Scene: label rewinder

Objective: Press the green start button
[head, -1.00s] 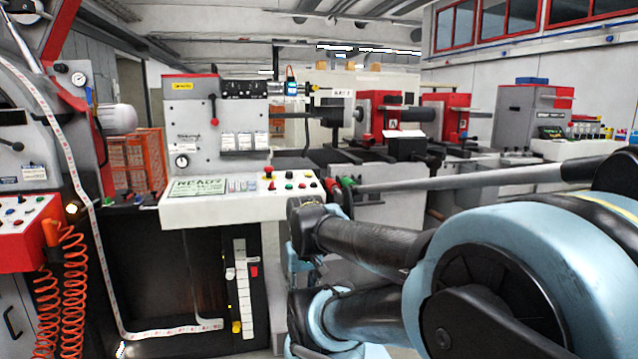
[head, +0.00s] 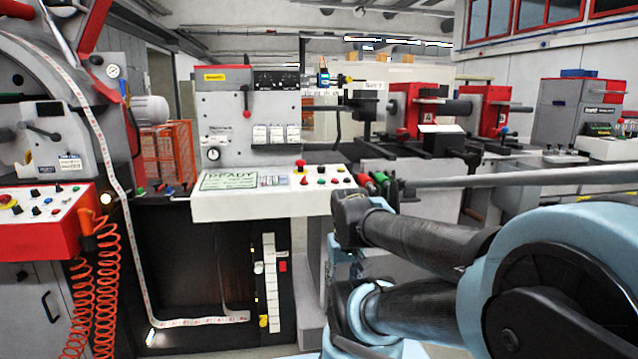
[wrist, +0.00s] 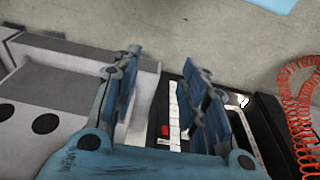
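The white control panel (head: 225,208) juts out below the grey machine in the head view. It carries a READY display, a red mushroom button (head: 300,164) and several small buttons. A small green button (head: 321,181) sits near the panel's right part; which green one is the start button cannot be read. My gripper (wrist: 161,58) is open and empty in the wrist view, its two blue-black fingers apart. It is over the floor area and the machine's lower front, and the panel's buttons are not visible there. My arm stands right of the panel in the head view.
A red side panel (head: 45,236) with knobs and orange coiled hoses (head: 102,285) is at left. Red and green knobs (head: 373,182) sit beside my arm, just right of the panel. A white strip of scale (wrist: 174,125) runs between my fingers in the wrist view.

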